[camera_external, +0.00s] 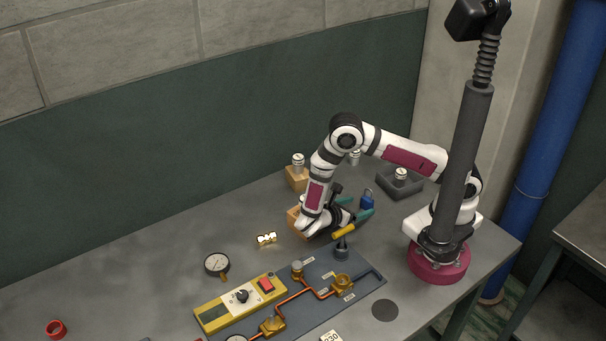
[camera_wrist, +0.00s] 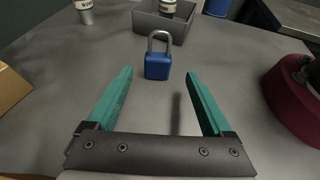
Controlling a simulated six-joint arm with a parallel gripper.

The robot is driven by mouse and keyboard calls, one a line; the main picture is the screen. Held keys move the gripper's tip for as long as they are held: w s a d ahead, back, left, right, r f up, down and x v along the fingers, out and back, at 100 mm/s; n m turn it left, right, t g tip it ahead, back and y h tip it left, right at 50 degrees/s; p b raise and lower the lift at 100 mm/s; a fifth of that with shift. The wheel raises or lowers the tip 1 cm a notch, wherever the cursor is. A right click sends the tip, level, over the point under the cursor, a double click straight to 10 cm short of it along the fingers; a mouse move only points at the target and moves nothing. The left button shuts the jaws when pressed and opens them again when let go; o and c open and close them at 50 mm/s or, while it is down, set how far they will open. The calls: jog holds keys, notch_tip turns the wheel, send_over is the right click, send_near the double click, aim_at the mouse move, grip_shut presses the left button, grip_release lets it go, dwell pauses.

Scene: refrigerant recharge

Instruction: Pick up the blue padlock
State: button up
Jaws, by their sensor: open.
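The blue padlock (camera_wrist: 157,67) stands upright on the grey table in the wrist view, with its silver shackle on top. It also shows in the external view (camera_external: 367,202), just beyond my fingertips. My gripper (camera_wrist: 157,82) has two teal fingers spread apart, with nothing between them. In the wrist view the padlock lies ahead of the gap between the fingertips, roughly centred. In the external view my gripper (camera_external: 360,213) is low over the table, pointing right towards the padlock. I cannot tell whether the fingertips touch it.
A dark grey tray (camera_external: 412,191) holding a canister stands behind the padlock. Wooden blocks (camera_external: 297,182) stand behind and left of my arm. A yellow-handled tool (camera_external: 344,231) is close to my gripper. The gauge panel (camera_external: 352,304) lies in front. A round gauge (camera_external: 217,264) lies left.

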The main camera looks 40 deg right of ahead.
aim_at(366, 204)
jog(key=x, duration=0.6)
jog(key=shift+w+d+f, duration=0.1)
jog(key=shift+w+f, duration=0.05)
jog(key=shift+w, duration=0.05)
grip_shut()
